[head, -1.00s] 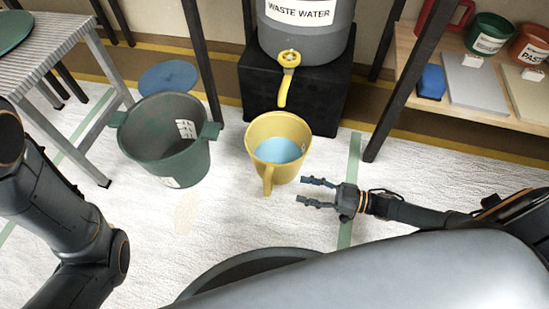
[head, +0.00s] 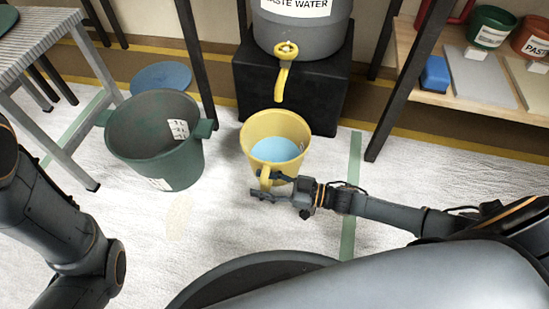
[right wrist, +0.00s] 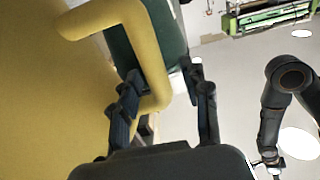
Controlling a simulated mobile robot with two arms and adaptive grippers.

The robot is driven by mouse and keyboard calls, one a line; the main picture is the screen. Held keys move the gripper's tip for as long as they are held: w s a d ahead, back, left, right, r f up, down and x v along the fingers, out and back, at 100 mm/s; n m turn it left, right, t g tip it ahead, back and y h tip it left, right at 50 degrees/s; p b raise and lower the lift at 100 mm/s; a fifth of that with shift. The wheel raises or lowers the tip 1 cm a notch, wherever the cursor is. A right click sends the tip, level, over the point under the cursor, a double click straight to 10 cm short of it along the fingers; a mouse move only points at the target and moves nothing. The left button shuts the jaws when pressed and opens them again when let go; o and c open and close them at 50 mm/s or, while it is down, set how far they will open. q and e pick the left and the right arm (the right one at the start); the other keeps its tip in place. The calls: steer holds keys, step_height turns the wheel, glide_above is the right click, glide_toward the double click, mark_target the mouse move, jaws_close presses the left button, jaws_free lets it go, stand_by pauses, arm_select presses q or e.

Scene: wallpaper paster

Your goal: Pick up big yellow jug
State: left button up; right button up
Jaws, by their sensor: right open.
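The big yellow jug (head: 258,143) stands upright on the white floor covering below the tap, with blue liquid inside. Its handle (head: 265,176) points toward me. My right gripper (head: 264,187) is open at the handle. In the right wrist view the jug's yellow wall (right wrist: 45,110) fills the left side, and its handle (right wrist: 148,52) reaches between the spread fingers of my right gripper (right wrist: 165,105), nearer the left finger. I cannot tell whether they touch. My left arm shows at the left of the head view. A small dark end of an arm, perhaps my left gripper (right wrist: 268,163), is unclear.
A dark green bucket (head: 150,145) stands left of the jug. Behind are a waste water tank (head: 310,35) with a yellow tap (head: 283,75) on a black stand (head: 325,95). A wooden shelf (head: 450,99) is at right, a grey bench (head: 45,45) at left.

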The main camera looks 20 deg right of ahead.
jaws_close()
stand_by(0.5)
steer(key=shift+w+r, duration=0.15)
steer(key=shift+r, duration=0.05)
